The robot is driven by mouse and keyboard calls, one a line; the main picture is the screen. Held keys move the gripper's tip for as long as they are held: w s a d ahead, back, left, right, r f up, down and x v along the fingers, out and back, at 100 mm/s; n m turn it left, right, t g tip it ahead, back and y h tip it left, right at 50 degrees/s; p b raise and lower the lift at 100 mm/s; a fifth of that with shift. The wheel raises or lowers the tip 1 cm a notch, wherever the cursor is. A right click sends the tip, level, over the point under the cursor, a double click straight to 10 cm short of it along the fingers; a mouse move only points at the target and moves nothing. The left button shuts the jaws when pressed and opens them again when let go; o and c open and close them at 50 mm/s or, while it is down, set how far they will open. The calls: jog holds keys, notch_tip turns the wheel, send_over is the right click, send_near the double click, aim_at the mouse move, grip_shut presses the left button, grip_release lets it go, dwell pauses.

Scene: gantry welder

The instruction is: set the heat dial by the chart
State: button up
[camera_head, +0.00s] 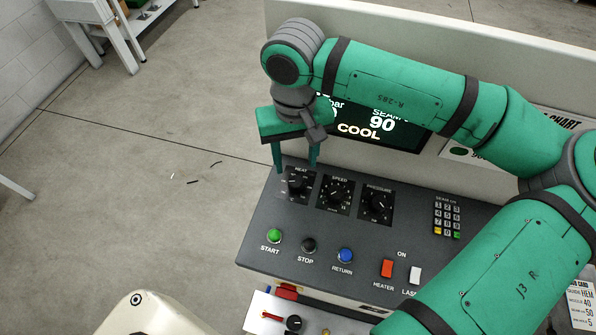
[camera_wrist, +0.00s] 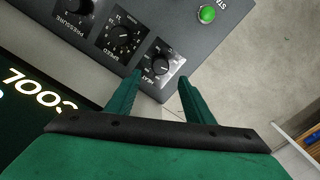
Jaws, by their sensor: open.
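The heat dial (camera_head: 297,186) is a black knob on a dark square plate at the left of the panel's dial row. It also shows in the wrist view (camera_wrist: 162,64). My gripper (camera_head: 295,166) is open and empty just above and behind the dial, fingers pointing down. In the wrist view its fingertips (camera_wrist: 160,78) lie either side of the dial's plate, apart from the knob. The dial's setting is too small to read. The chart (camera_head: 564,122) is on the back panel at right, mostly hidden by my arm. The screen (camera_head: 383,137) reads "COOL" and "90", partly covered.
Speed (camera_head: 335,194) and pressure (camera_head: 377,204) dials stand to the right. Start (camera_head: 274,236), stop (camera_head: 308,245) and return (camera_head: 346,255) buttons, a red heater switch (camera_head: 387,268) and a keypad (camera_head: 447,217) share the panel. A job card (camera_head: 581,303) shows at lower right.

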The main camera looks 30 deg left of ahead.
aim_at(296, 181)
notch_tip(296, 181, down, 8)
jog(key=shift+r, duration=0.25)
jog(key=c, duration=1)
